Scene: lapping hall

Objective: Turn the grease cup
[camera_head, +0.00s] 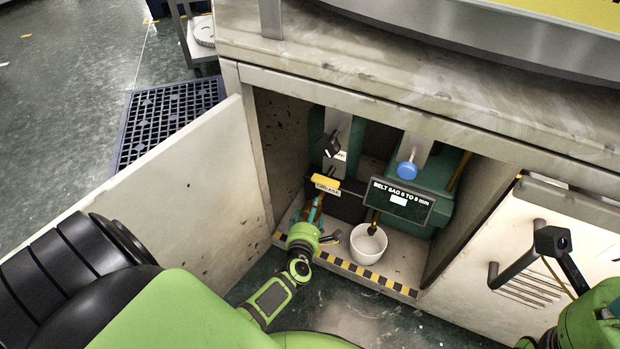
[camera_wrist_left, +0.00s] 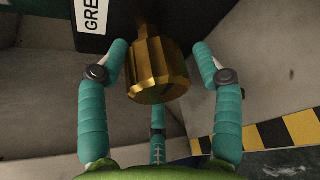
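The grease cup (camera_wrist_left: 158,72) is a ribbed brass cylinder hanging below a dark block with a white label, partly readable as "GRE", in the left wrist view. In the head view a grease label (camera_head: 327,189) marks the spot, and my gripper mostly hides the cup. My left gripper (camera_head: 314,213) is inside the open cabinet bay. Its teal fingers (camera_wrist_left: 160,58) stand on both sides of the cup, with a third finger below; narrow gaps show, so it looks open around the cup. My right arm shows at the lower right edge; its fingers cannot be made out clearly.
A white cup (camera_head: 368,245) stands on the bay floor right of my left gripper, under a "BELT SAG" sign (camera_head: 402,199). A blue knob (camera_head: 407,171) is above. A striped edge (camera_head: 345,266) fronts the bay. The open door (camera_head: 150,190) is at left, a closed panel with handle (camera_head: 515,268) at right.

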